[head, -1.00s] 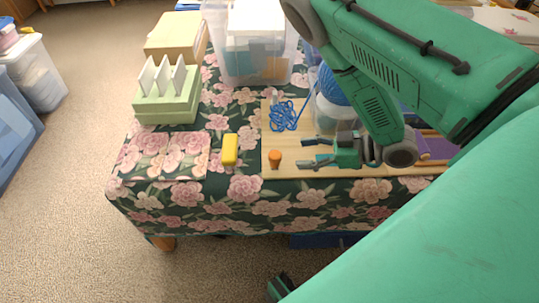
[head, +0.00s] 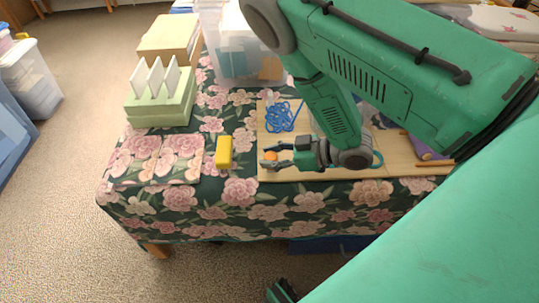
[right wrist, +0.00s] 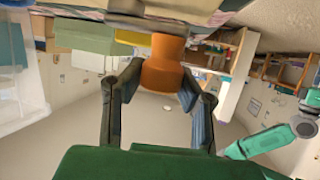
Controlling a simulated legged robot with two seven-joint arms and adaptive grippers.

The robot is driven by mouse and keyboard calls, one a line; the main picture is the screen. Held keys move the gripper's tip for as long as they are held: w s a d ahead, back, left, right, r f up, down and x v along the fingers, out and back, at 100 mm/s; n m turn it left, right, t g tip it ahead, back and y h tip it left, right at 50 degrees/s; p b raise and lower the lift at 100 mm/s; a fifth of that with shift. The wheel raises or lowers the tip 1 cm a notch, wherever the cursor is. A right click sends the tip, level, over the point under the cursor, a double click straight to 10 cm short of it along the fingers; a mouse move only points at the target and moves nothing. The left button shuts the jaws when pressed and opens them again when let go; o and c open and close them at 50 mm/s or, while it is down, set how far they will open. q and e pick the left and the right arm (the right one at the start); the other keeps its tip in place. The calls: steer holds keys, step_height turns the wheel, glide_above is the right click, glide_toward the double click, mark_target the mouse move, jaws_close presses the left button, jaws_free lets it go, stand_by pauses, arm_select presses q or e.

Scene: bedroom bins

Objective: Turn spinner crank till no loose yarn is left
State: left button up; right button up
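A loose tangle of blue yarn (head: 284,117) lies on the wooden board (head: 300,174). At the board's front left is the orange knob (head: 270,156), which also shows in the right wrist view (right wrist: 163,66). My right gripper (head: 279,156) is open with its fingers on either side of the knob; I cannot tell if they touch it. My right arm hides the yarn ball and most of the spinner. A small dark green part at the bottom edge (head: 281,291) seems to be my left gripper, mostly cut off.
A yellow block (head: 223,152) lies on the flowered cloth left of the board. A green box with white upright cards (head: 160,105), a tan box (head: 168,38) and a clear bin (head: 232,50) stand behind. A purple piece (head: 425,150) lies at the board's right.

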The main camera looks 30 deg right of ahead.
steer(key=shift+d, duration=0.1)
jaws_close()
steer(key=shift+w, duration=0.1)
steer(key=shift+r, duration=0.1)
